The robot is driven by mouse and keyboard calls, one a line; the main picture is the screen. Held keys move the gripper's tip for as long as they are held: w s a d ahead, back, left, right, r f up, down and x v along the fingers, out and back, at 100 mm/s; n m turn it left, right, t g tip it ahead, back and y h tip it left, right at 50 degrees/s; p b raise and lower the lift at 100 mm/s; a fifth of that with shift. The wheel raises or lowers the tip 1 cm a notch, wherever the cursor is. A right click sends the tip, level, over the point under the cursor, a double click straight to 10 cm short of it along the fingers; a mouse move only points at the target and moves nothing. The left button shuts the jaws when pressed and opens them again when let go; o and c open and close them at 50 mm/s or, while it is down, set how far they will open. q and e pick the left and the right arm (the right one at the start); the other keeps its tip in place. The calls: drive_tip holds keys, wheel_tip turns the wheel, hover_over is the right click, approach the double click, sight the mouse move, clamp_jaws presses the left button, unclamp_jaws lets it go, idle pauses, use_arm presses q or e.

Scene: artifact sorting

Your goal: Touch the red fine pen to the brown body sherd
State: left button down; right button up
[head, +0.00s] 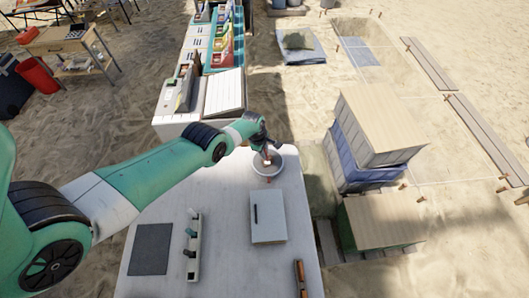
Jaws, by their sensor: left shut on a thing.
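My left gripper (264,146) reaches over the far end of the white table (230,195). It is shut on a thin object, which I take to be the red fine pen; the gripper mostly hides it. Just below the fingers is a round grey dish (278,172) with a small reddish and pale patch in it. I cannot tell whether that patch is the pen's tip, the brown body sherd, or both, nor whether they touch. My right gripper is not in view.
A rack (193,262) with several upright tools and a dark mat (152,249) lie at the left of the table. A pale notebook (268,228) lies in the middle, a brown item (300,277) at the right edge. Stacked crates (372,130) stand right of the table.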

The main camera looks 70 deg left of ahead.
use_arm(q)
drive_tip(key=shift+f+b, duration=0.6)
drive_tip(key=shift+f, duration=0.1)
idle(1.3)
drive_tip(key=p+v, duration=0.2)
drive_tip(key=w+p+v, duration=0.1)
drive_tip(key=p+v, duration=0.5)
drive_tip(key=shift+w+a+r, duration=0.15)
drive_tip(key=shift+w+r, duration=0.05)
drive_tip(key=shift+w, duration=0.2)
drive_tip(key=shift+s+f, duration=0.1)
idle(0.4)
